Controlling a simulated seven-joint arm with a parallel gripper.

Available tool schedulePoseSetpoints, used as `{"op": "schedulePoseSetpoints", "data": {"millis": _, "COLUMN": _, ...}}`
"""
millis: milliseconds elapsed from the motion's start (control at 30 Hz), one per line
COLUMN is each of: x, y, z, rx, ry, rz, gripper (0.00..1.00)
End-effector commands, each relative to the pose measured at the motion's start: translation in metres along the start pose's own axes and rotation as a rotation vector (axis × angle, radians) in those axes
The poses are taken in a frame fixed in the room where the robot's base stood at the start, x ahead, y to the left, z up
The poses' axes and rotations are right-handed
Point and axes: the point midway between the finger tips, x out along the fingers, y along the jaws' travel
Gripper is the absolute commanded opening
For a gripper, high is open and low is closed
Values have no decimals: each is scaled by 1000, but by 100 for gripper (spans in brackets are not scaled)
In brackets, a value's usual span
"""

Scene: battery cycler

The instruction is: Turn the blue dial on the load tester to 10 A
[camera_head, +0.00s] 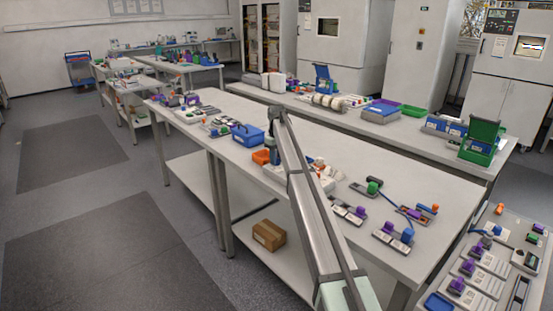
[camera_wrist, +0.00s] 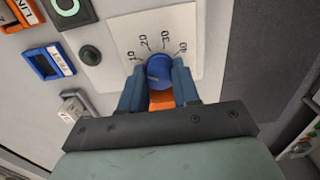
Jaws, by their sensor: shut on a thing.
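The blue dial (camera_wrist: 159,69) sits on a white scale plate (camera_wrist: 125,28) on the light grey panel of the load tester (camera_wrist: 105,75) in the wrist view. The dial's setting cannot be told. My gripper (camera_wrist: 159,82) has one blue-grey finger on each side of the dial and is shut on it. Something orange (camera_wrist: 162,101) shows between the fingers just below the dial. In the head view I cannot make out the dial or my gripper's fingertips.
A dark round knob (camera_wrist: 90,55), a blue-framed part (camera_wrist: 48,63) and an orange-framed part (camera_wrist: 25,12) are left of the dial. In the head view, a blue box (camera_head: 247,135) and an orange bin (camera_head: 261,157) stand on the long table (camera_head: 420,180) near my arm.

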Motion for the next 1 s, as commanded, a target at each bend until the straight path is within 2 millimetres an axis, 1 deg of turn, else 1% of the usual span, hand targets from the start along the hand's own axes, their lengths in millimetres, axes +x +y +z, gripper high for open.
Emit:
{"op": "schedulePoseSetpoints", "data": {"millis": 133, "x": -1, "y": 0, "z": -1, "rx": -1, "ry": 2, "rz": 1, "gripper": 1}}
{"op": "schedulePoseSetpoints", "data": {"millis": 167, "x": -1, "y": 0, "z": -1, "rx": -1, "ry": 2, "rz": 1, "gripper": 33}}
{"op": "schedulePoseSetpoints", "data": {"millis": 400, "x": 0, "y": 0, "z": 0, "rx": 0, "ry": 1, "rz": 1, "gripper": 56}}
{"op": "schedulePoseSetpoints", "data": {"millis": 633, "x": 0, "y": 0, "z": 0, "rx": 0, "ry": 1, "rz": 0, "gripper": 57}}
{"op": "schedulePoseSetpoints", "data": {"millis": 767, "x": -6, "y": 0, "z": 0, "rx": 0, "ry": 1, "rz": 1, "gripper": 57}}
{"op": "schedulePoseSetpoints", "data": {"millis": 867, "x": -17, "y": 0, "z": -1, "rx": 0, "ry": 2, "rz": 1, "gripper": 57}}
{"op": "schedulePoseSetpoints", "data": {"millis": 1000, "x": -41, "y": 1, "z": -1, "rx": 0, "ry": 2, "rz": 1, "gripper": 57}}
